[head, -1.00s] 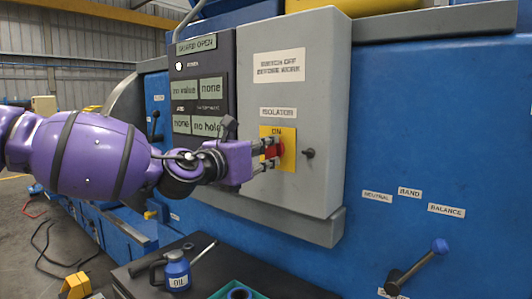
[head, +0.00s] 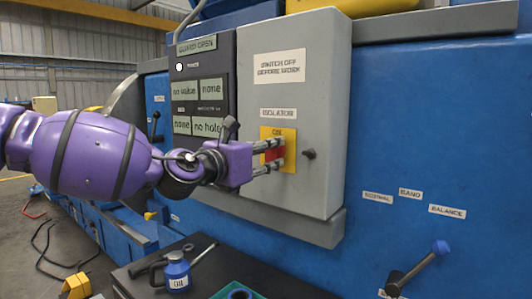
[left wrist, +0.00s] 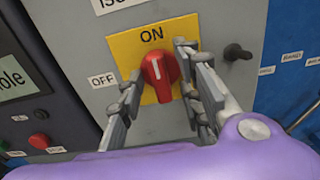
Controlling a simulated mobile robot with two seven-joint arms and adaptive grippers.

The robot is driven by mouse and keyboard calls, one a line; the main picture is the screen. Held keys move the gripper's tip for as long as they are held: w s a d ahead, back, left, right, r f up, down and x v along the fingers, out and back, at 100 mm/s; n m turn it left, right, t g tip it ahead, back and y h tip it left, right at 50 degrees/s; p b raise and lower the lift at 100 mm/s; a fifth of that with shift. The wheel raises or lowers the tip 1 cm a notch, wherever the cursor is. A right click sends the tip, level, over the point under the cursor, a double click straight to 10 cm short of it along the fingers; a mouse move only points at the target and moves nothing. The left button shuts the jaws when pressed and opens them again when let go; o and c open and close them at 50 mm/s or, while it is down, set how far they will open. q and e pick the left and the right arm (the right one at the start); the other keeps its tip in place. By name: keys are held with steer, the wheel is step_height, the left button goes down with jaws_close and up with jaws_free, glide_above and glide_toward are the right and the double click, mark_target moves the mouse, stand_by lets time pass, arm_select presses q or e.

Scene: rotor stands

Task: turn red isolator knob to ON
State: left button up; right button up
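The red isolator knob (left wrist: 160,75) sits on a yellow plate (left wrist: 124,52) on the grey cabinet. In the left wrist view its white mark points up, near the ON label (left wrist: 152,35); the OFF label (left wrist: 102,80) is to its left. The knob also shows in the head view (head: 274,154). My left gripper (head: 282,154) is at the plate with one finger on each side of the knob. In the left wrist view the fingers (left wrist: 160,82) stand apart, with narrow gaps to the knob. My right gripper is not in view.
A small black knob (head: 309,154) sticks out just right of the yellow plate. A dark panel (head: 205,105) with display fields is at the left. Below, a dark bench top (head: 215,265) holds a blue oil can (head: 177,271) and tools. A blue-tipped lever (head: 440,247) is at the lower right.

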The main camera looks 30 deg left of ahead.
arm_select(q)
steer(key=shift+s+d, duration=0.1)
steer(key=shift+s, duration=0.55)
steer(key=s+a, duration=0.1)
steer(key=s, duration=0.9)
steer(key=shift+s, duration=0.35)
